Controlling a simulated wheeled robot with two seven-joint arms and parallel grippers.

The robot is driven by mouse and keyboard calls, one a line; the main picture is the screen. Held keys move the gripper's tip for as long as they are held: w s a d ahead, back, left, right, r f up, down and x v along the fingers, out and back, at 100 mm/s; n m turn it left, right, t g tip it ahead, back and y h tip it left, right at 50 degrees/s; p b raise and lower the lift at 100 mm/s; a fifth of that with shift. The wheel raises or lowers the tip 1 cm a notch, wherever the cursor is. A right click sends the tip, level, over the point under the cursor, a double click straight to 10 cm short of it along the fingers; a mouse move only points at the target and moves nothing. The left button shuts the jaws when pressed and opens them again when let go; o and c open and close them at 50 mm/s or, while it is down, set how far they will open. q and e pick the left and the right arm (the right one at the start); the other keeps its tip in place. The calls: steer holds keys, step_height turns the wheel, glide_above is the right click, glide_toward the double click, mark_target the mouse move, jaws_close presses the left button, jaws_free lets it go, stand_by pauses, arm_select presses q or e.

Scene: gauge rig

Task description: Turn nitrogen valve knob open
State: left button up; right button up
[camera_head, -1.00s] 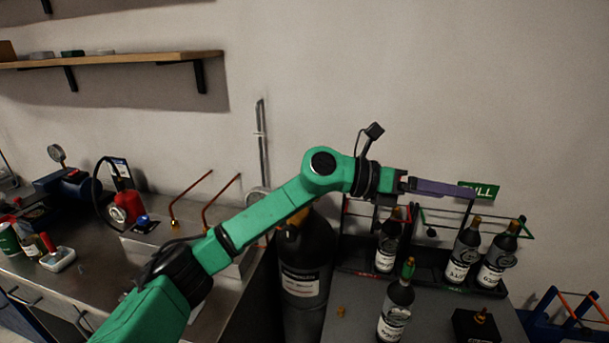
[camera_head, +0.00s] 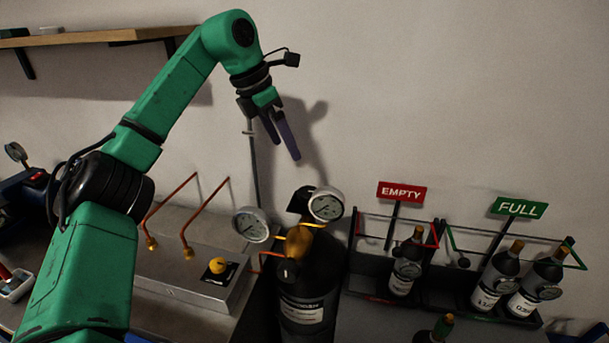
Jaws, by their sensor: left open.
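A tall black gas cylinder (camera_head: 318,275) stands at centre with a white label too small to read. On its top are a brass regulator (camera_head: 299,240), two round gauges (camera_head: 250,224) and (camera_head: 326,205), and a black knob-like part (camera_head: 301,199). I cannot tell which one is the nitrogen valve knob. My left gripper (camera_head: 286,150) is open and empty, its purple fingers pointing down, above the cylinder top and apart from it. My right gripper is not in view.
Left of the cylinder, a grey metal box (camera_head: 190,292) carries a yellow knob (camera_head: 217,265) and two copper pipes. At right, a rack (camera_head: 366,268) holds small bottles under an EMPTY sign (camera_head: 401,192) and a FULL sign (camera_head: 519,208). A wooden shelf (camera_head: 95,40) is at upper left.

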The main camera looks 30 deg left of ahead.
mark_target(308, 191)
arm_select(q)
steer(key=x, duration=0.3)
steer(key=s+d+p+x, duration=0.1)
steer(key=x, duration=0.6)
steer(key=shift+s+d+f+p, duration=0.15)
steer(key=shift+s+d+p, duration=0.1)
steer(key=shift+d+p, duration=0.15)
steer(key=shift+x, duration=1.2)
steer(key=shift+w, duration=0.1)
steer(key=shift+s+d, duration=0.1)
steer(key=shift+s, duration=0.1)
steer(key=c, duration=0.4)
steer(key=shift+w, duration=0.1)
steer(key=c, duration=0.9)
steer(key=shift+c, duration=0.4)
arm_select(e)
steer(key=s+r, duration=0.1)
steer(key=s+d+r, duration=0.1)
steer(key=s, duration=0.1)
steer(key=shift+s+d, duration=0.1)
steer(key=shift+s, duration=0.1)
